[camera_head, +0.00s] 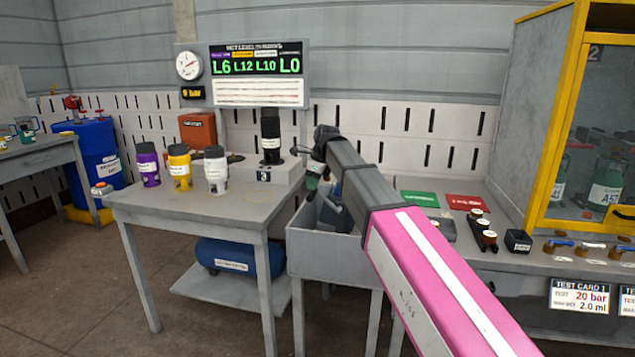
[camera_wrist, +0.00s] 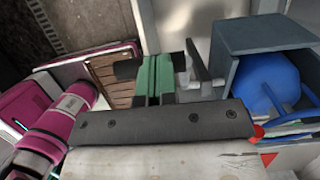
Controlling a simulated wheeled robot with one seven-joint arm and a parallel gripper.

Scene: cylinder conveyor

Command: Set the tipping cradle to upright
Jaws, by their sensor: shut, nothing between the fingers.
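I cannot make out the tipping cradle for certain. Dark grey parts (camera_head: 328,216) show in the grey open-topped basin (camera_head: 345,243) in the head view, partly behind my arm. My gripper (camera_head: 313,182) is small and partly hidden by my arm, over the basin's left side and right of the numbered stand. It is shut and empty. In the wrist view its green and black fingers (camera_wrist: 153,78) are close together, with no held thing visible.
A black cylinder (camera_head: 270,138) stands upright on the stand marked 3 (camera_head: 264,176). Purple (camera_head: 148,168), yellow (camera_head: 179,170) and white (camera_head: 216,175) cylinders stand on the grey table (camera_head: 205,208). A yellow-framed cabinet (camera_head: 545,140) stands right. The table front is clear.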

